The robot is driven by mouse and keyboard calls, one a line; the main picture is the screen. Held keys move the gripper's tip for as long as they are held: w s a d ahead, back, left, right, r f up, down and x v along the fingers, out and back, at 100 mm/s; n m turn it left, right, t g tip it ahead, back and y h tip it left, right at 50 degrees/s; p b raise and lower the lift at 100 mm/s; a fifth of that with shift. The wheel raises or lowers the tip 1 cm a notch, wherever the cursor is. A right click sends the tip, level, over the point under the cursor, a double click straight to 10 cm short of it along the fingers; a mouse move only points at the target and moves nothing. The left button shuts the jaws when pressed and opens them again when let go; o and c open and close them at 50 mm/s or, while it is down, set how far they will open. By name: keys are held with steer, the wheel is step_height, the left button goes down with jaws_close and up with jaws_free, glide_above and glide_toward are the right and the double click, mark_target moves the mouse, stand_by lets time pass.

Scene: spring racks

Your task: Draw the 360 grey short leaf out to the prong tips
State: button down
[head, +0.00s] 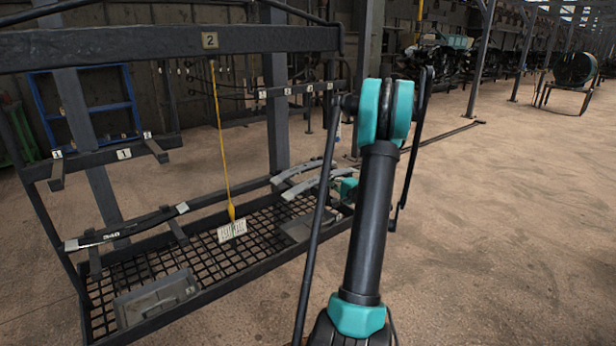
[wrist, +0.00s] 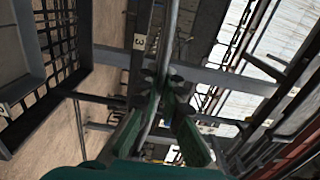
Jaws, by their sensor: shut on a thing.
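Two curved grey leaves lie side by side at the right part of the rack in the head view, an upper one (head: 300,168) and a lower one (head: 312,184). No number can be read on either, so I cannot tell from marking which is the 360. My gripper shows in part as a teal piece (head: 348,187) at their right end, mostly hidden behind my arm. In the wrist view my green fingers (wrist: 165,82) are shut on a narrow grey leaf (wrist: 171,40), seen edge-on. The prongs under the grey leaves are largely hidden.
A dark leaf marked 340 (head: 120,229) lies across prongs at the left. The mesh tray (head: 215,262) is below. Open floor (head: 500,230) lies to the right.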

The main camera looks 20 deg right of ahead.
steer(key=shift+f, duration=0.15)
stand_by(0.8)
steer(key=c, duration=1.6)
jaws_free()
steer(key=shift+s+d, duration=0.1)
steer(key=v, duration=1.2)
steer(key=s+a+f+n+g, duration=0.2)
steer(key=a+n+g, duration=0.15)
steer(key=a, duration=0.75)
steer(key=s+a+f+n+g, duration=0.25)
steer(key=a+g, duration=0.25)
steer(key=a, duration=0.5)
steer(key=s+a+f+n+g+h, duration=0.2)
steer(key=s+n+h, duration=0.1)
steer(key=s, duration=0.7)
steer(key=s+a+f+n+g+h, duration=0.2)
steer(key=s+n, duration=0.3)
steer(key=s, duration=0.5)
steer(key=shift+a+f+h, duration=0.5)
steer(key=shift+f+h, duration=0.1)
steer(key=shift+f, duration=0.2)
